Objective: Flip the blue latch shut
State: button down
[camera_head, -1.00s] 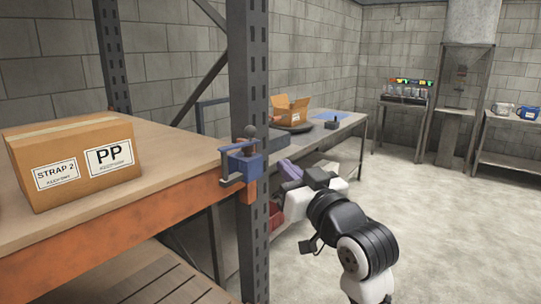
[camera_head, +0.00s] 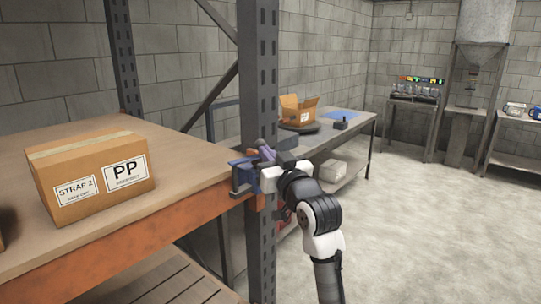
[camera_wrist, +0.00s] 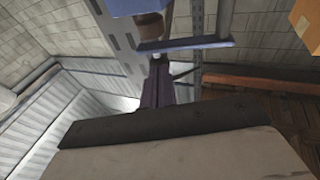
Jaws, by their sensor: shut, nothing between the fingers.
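The blue latch (camera_head: 243,172) is mounted on the dark upright post at the end of the orange shelf beam. Its arm points left over the shelf edge in the head view. My gripper (camera_head: 264,151), with purple fingers, is shut and empty right at the latch and overlaps its upper part. In the wrist view, the shut fingers (camera_wrist: 156,82) point up at the latch's blue bar (camera_wrist: 190,43) and brown knob (camera_wrist: 150,25). I cannot tell whether the fingers touch the latch.
The steel post (camera_head: 258,80) stands directly behind my gripper. A cardboard box (camera_head: 90,175) marked PP sits on the wooden shelf (camera_head: 180,150) to the left. A workbench (camera_head: 345,135) with an open box (camera_head: 298,110) is behind. The floor to the right is clear.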

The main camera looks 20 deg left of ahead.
jog(key=shift+w+a+n+g+y+b, duration=0.5)
jog(key=shift+w+n+g+y+b, duration=0.3)
jog(key=shift+b, duration=0.3)
